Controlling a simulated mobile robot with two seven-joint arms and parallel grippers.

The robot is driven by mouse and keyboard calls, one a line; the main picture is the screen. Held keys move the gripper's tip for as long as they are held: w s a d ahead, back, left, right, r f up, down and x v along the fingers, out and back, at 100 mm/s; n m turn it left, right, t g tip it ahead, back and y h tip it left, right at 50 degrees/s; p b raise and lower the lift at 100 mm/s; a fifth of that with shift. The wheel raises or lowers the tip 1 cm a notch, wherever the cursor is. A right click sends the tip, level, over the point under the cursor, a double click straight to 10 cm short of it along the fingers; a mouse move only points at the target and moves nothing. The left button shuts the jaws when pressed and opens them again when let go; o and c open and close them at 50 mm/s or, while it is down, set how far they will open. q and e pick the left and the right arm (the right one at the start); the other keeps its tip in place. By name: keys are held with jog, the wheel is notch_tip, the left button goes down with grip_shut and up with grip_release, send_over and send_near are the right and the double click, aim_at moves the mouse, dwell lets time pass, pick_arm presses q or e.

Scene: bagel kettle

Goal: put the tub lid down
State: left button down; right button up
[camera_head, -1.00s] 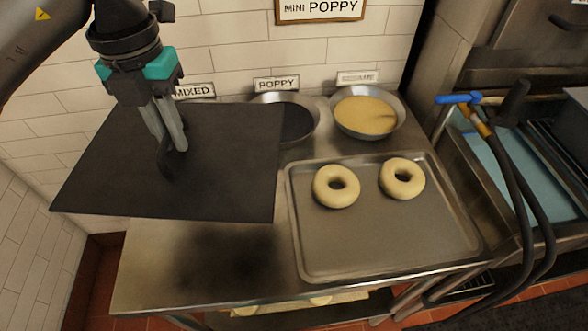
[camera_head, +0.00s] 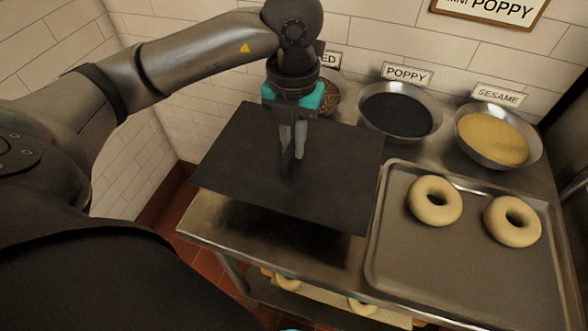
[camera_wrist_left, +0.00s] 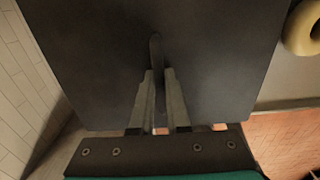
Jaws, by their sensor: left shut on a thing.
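The tub lid is a flat dark rectangular sheet (camera_head: 335,180) with a handle in its middle. It hangs level over the left part of the steel table, with its shadow on the table below its front edge. My left gripper (camera_head: 291,160) is above it, shut on its handle. In the left wrist view the lid (camera_wrist_left: 100,60) fills most of the picture, and the fingers (camera_wrist_left: 160,85) reach to the handle (camera_wrist_left: 155,48). Whether the lid touches the table cannot be told for sure. My right gripper is not in view.
A metal tray (camera_head: 440,272) with two bagels (camera_head: 435,201) (camera_head: 512,221) lies right of the lid, close to its edge. Bowls of poppy (camera_head: 397,114) and sesame (camera_head: 493,137) stand behind. A mixed-seed bowl (camera_head: 331,95) is partly hidden. Bare steel table (camera_head: 215,222) shows at the front left.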

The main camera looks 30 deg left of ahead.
aim_at(293, 169)
pick_arm(q)
notch_tip(293, 169, down, 7)
jog(key=shift+f+b, duration=0.1)
jog(key=shift+b, duration=0.55)
jog(key=shift+f, duration=0.1)
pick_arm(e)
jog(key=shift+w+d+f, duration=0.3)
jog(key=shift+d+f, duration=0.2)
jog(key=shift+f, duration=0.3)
pick_arm(q)
jog(key=c, duration=1.4)
grip_release()
jog(key=shift+f, duration=0.1)
jog(key=o, duration=0.5)
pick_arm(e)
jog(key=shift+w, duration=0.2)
